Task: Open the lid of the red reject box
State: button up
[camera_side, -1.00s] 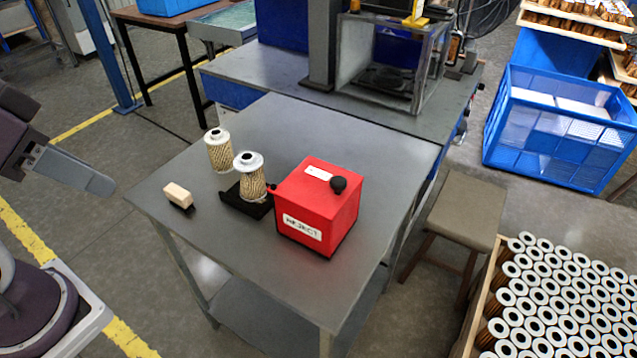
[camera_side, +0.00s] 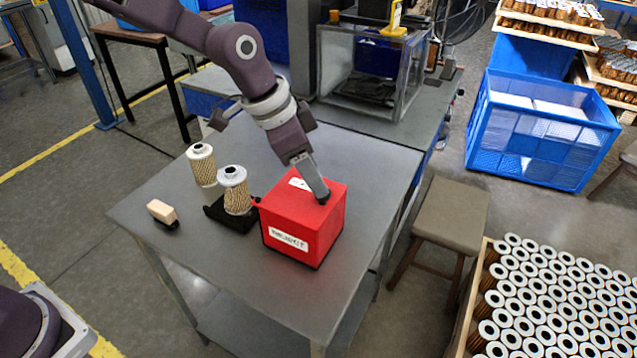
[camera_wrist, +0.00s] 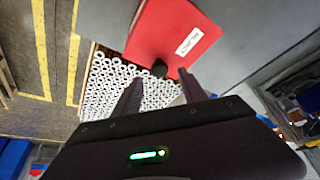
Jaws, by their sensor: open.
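The red reject box (camera_side: 296,226) stands on the grey table with its lid shut and a "REJECT" label on its front. Its black round knob (camera_side: 323,199) is on the right part of the lid, partly hidden by my gripper (camera_side: 321,194) in the side view. In the wrist view my gripper (camera_wrist: 158,88) is open. The knob (camera_wrist: 159,68) shows just beyond the fingertips, between their lines. The red lid (camera_wrist: 165,30) fills the upper middle there. I cannot tell whether the fingers touch the knob.
Left of the box, a filter cartridge (camera_side: 235,192) stands on a black holder (camera_side: 228,215). Another cartridge (camera_side: 203,166) stands behind it. A pale block (camera_side: 161,211) is near the left edge. The table front (camera_side: 250,290) is clear. A stool (camera_side: 450,211) stands to the right.

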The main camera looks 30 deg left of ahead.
aim_at(303, 191)
jog(key=x, duration=0.3)
jog(key=shift+w+d+f, duration=0.1)
jog(key=shift+f, duration=0.25)
jog(key=shift+c, duration=0.2)
grip_shut()
dwell(0.9)
